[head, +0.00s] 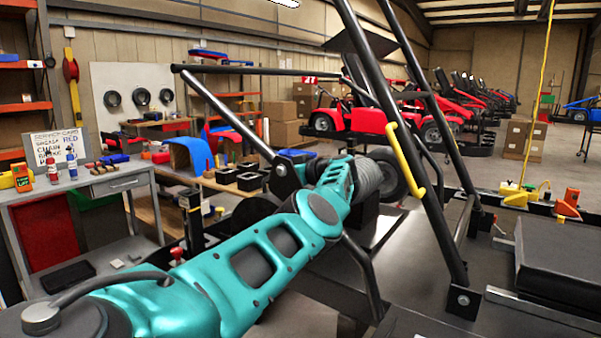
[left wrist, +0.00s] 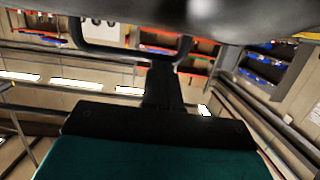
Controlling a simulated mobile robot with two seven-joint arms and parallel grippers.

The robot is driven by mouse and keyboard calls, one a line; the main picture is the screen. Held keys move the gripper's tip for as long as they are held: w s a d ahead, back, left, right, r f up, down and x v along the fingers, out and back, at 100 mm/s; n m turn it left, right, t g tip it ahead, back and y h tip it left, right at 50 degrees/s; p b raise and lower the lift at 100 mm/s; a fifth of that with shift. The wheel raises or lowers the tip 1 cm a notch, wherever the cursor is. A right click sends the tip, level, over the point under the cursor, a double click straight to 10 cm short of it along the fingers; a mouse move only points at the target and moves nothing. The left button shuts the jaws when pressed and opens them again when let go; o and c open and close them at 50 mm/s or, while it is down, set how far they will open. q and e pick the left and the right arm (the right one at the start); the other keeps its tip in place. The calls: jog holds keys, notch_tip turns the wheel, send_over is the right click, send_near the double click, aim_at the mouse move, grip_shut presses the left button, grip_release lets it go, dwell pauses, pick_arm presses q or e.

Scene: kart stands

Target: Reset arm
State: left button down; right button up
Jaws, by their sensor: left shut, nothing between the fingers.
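My left arm (head: 250,260) is teal and reaches from the lower left toward the middle of the head view, ending in a grey ribbed part beside black frame tubes (head: 430,205). In the left wrist view my left gripper (left wrist: 163,85) shows as a dark narrow shape rising from a black plate, shut with nothing held. In the head view I cannot make out its fingers. My right gripper is in neither view.
A yellow handle (head: 405,160) is on a tube just right of my left arm's end. A grey workbench (head: 120,185) with bottles and a sign stands left. A dark flat box (head: 560,255) lies at right. Red karts (head: 345,118) stand behind. Open floor lies farther back.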

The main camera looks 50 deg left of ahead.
pick_arm(q)
jog(key=v, duration=0.6)
jog(key=shift+w+d+r, duration=0.2)
jog(key=shift+d+r, duration=0.05)
jog(key=shift+d, duration=0.25)
